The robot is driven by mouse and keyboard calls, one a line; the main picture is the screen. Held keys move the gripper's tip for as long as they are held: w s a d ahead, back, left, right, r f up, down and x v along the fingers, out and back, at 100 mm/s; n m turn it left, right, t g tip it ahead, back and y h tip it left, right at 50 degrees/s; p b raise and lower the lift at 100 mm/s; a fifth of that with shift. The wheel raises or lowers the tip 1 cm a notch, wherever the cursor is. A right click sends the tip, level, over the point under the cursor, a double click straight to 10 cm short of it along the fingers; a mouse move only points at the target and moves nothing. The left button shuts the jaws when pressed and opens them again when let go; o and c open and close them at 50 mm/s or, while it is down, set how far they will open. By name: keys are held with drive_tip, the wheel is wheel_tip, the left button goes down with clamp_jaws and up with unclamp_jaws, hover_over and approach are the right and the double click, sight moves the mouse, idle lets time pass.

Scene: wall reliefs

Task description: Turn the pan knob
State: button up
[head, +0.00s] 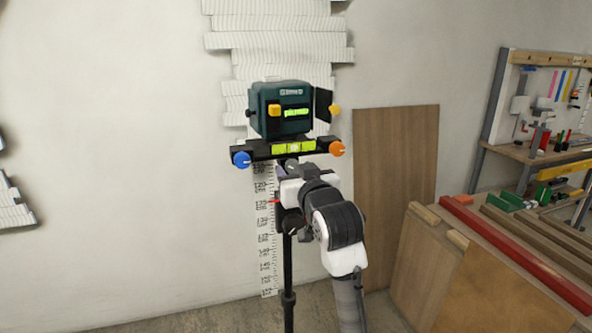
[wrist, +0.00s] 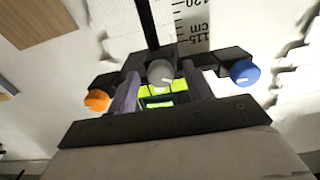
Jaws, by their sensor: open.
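A dark green level box (head: 283,108) sits on a black bracket on a tripod (head: 288,250) before the wall. The bracket carries a blue knob (head: 241,160) at left and an orange knob (head: 337,149) at right. In the wrist view a grey knob (wrist: 160,74) shows between the fingers of my gripper (wrist: 160,88), with the orange knob (wrist: 97,100) left and the blue knob (wrist: 244,72) right. No label shows which knob is the pan knob. My gripper is open around the grey knob; contact cannot be told. In the head view my gripper (head: 290,170) is just below the bracket.
A green-yellow bubble vial (head: 294,147) is on the bracket, close above my gripper. A printed scale (head: 266,235) runs down the wall behind the tripod. A wooden panel (head: 395,180) leans right of it. A workbench with tools (head: 540,150) stands at far right. The left floor looks clear.

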drive_tip(key=c, duration=1)
drive_tip(key=shift+o, duration=0.2)
drive_tip(key=shift+n+b, duration=0.3)
drive_tip(key=shift+n, duration=0.1)
drive_tip(key=shift+f+n+b, duration=0.1)
drive_tip(key=shift+n+b, duration=0.45)
drive_tip(key=shift+n, duration=0.45)
drive_tip(key=n+b, duration=0.2)
drive_tip(key=n, duration=0.2)
drive_tip(key=shift+n, duration=0.3)
drive_tip(key=n+b, duration=0.2)
drive_tip(key=n, duration=0.1)
drive_tip(key=shift+d+n+b, duration=0.1)
drive_tip(key=shift+n+b, duration=0.6)
drive_tip(key=shift+n, duration=1.4)
